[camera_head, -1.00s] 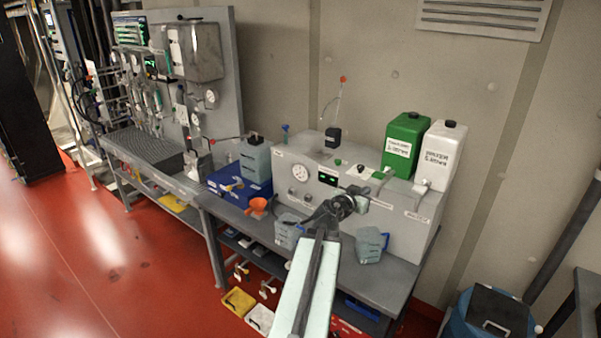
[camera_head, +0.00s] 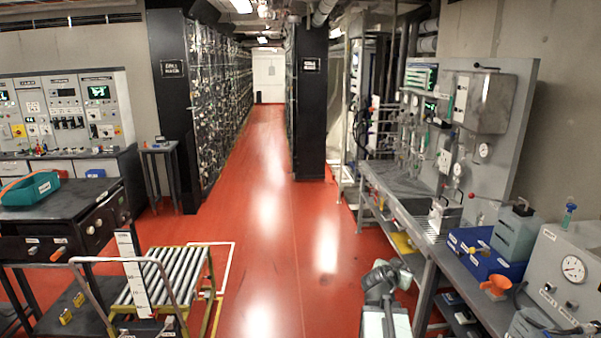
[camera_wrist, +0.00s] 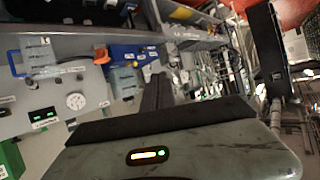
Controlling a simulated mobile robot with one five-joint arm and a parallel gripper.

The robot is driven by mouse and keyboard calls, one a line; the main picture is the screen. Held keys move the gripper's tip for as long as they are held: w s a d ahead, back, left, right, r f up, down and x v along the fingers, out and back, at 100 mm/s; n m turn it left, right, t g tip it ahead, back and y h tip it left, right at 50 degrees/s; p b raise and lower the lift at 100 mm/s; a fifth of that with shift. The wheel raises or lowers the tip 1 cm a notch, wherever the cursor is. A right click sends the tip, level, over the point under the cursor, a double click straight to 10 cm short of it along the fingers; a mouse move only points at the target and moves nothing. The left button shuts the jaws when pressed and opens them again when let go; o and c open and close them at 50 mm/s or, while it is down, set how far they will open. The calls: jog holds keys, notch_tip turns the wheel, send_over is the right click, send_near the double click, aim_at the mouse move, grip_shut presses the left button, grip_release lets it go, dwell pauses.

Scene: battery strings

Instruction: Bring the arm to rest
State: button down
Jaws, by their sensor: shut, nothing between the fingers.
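My arm (camera_head: 384,312) shows at the bottom of the head view, to the right of centre, low over the red floor beside the workbench. It is folded, and its pale link runs out of the bottom edge. In the wrist view the dark fingers of my gripper (camera_wrist: 157,90) stick up from behind the grey housing, shut and empty. The fingers appear to touch nothing. The gripper cannot be made out clearly in the head view.
The workbench (camera_head: 448,262) on the right carries a blue case (camera_head: 487,257), an orange funnel (camera_head: 497,284) and a gauge box (camera_head: 568,275). A roller cart (camera_head: 165,280) and dark cabinet (camera_head: 60,222) stand left. The red aisle (camera_head: 268,190) between the racks is clear.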

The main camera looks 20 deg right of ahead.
jog(key=w+a+f+n+y+b, duration=0.1)
jog(key=w+a+f+n+y, duration=0.3)
jog(key=a, duration=0.7)
jog(key=w+a+f+g+y+b, duration=0.1)
jog(key=a+f, duration=0.4)
jog(key=a, duration=0.7)
jog(key=w+a+f+n+y+b, duration=0.25)
jog(key=a+f, duration=0.25)
jog(key=a, duration=0.6)
jog(key=s+a+f+n+g+y, duration=0.3)
jog(key=s+a+f+n+g, duration=0.1)
jog(key=s+a, duration=0.6)
jog(key=a+n+g, duration=0.1)
jog(key=a+n, duration=0.1)
jog(key=a, duration=0.1)
jog(key=shift+s+f+n+g+y+p, duration=0.3)
jog(key=shift+n+y, duration=0.05)
jog(key=shift+d, duration=0.15)
